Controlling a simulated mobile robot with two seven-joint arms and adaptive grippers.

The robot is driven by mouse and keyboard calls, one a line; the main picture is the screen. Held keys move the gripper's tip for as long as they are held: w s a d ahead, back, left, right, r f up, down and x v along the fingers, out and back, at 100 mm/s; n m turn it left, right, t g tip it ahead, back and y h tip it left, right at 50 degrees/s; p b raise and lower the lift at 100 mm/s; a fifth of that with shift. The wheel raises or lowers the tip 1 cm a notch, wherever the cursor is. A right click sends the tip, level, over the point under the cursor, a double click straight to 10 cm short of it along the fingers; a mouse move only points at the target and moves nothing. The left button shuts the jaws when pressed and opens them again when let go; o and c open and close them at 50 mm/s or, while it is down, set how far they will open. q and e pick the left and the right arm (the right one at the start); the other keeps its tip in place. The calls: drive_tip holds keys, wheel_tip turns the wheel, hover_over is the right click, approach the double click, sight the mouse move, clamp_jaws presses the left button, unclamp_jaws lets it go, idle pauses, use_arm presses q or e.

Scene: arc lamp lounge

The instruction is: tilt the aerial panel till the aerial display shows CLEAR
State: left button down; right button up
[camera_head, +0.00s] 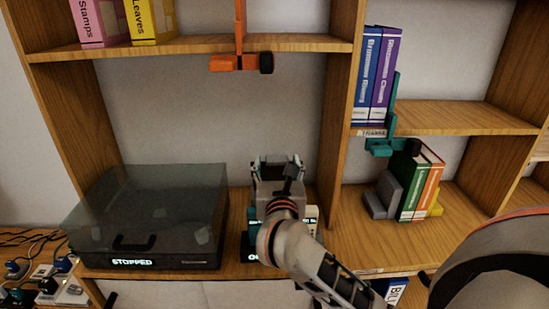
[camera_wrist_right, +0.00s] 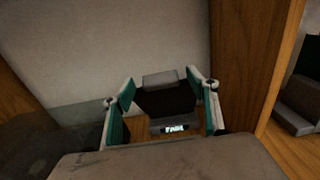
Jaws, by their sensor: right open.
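The aerial panel (camera_wrist_right: 165,102) looks like a dark plate with a grey block along its far edge, in the right wrist view. A small lit aerial display (camera_wrist_right: 175,128) is on the grey part below it; its word is too small to read surely. My right gripper (camera_wrist_right: 160,93) is open, with its teal-padded fingers on either side of the panel; I cannot tell whether they touch it. In the head view my right gripper (camera_head: 277,164) is over the middle shelf bay, and my arm hides most of what is below. My left gripper is not in view.
A smoky-lidded box (camera_head: 150,215) reading STOPPED stands left of my right gripper. A partly hidden lit label (camera_head: 251,257) shows below my wrist. An orange bracket (camera_head: 238,63) hangs above. Books (camera_head: 411,185) and a teal bracket (camera_head: 390,147) are right, beyond a wooden upright (camera_head: 340,120).

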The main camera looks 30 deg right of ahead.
sight(277, 159)
drive_tip(key=shift+x, duration=1.65)
drive_tip(key=shift+c, duration=0.3)
drive_tip(key=c, duration=1.6)
drive_tip(key=shift+o, duration=0.2)
drive_tip(key=shift+s+a+f, duration=0.55)
drive_tip(key=shift+s+f, duration=0.25)
drive_tip(key=shift+s+a, duration=0.1)
drive_tip(key=shift+s, duration=0.1)
drive_tip(key=o, duration=1.6)
drive_tip(key=shift+r, duration=0.1)
drive_tip(key=shift+s, duration=0.1)
